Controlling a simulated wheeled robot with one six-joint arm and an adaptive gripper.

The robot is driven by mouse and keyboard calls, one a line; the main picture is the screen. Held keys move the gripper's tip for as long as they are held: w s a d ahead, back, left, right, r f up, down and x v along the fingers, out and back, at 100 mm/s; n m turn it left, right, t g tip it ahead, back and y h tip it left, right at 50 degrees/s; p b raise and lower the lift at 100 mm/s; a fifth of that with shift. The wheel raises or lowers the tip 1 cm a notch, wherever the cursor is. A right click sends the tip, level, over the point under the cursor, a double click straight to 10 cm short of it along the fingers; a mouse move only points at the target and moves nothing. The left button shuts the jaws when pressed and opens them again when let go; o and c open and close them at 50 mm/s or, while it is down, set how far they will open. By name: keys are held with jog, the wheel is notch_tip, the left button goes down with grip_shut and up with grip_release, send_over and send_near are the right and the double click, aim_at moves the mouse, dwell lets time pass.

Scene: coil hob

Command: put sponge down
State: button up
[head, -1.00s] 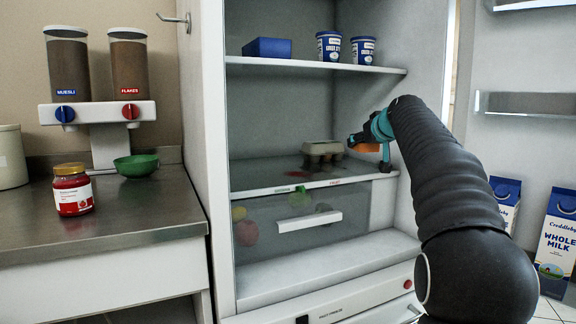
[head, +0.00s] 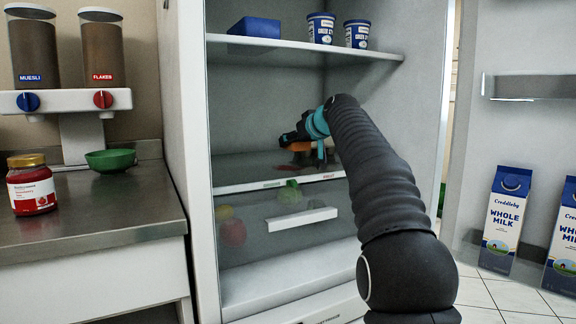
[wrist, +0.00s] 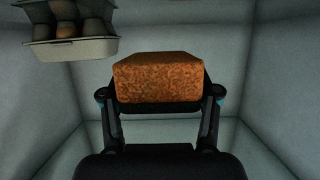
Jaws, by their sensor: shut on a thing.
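An orange-brown sponge (wrist: 158,80) sits between the fingers of my gripper (wrist: 160,100) in the wrist view, and the gripper is shut on it. In the head view my gripper (head: 300,142) is inside the open fridge, above its middle shelf (head: 235,186). The sponge (head: 299,147) shows there as a small orange patch, partly hidden by the gripper. I cannot tell from the head view whether the sponge touches the shelf.
An egg carton (wrist: 75,45) is at the upper left in the wrist view. A blue box (head: 254,27) and two tubs (head: 321,28) stand on the shelf above. Milk cartons (head: 504,215) stand in the door at right. A drawer (head: 262,235) with produce is below.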

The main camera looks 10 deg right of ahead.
aim_at(288, 168)
jog(key=shift+w+a+f, duration=0.2)
jog(key=shift+a+f, duration=0.6)
jog(key=shift+a, duration=0.2)
jog(key=shift+f+b, duration=0.95)
jog(key=shift+f, duration=0.9)
jog(key=shift+f, duration=0.1)
jog(key=o, duration=0.7)
jog(key=shift+o, duration=0.5)
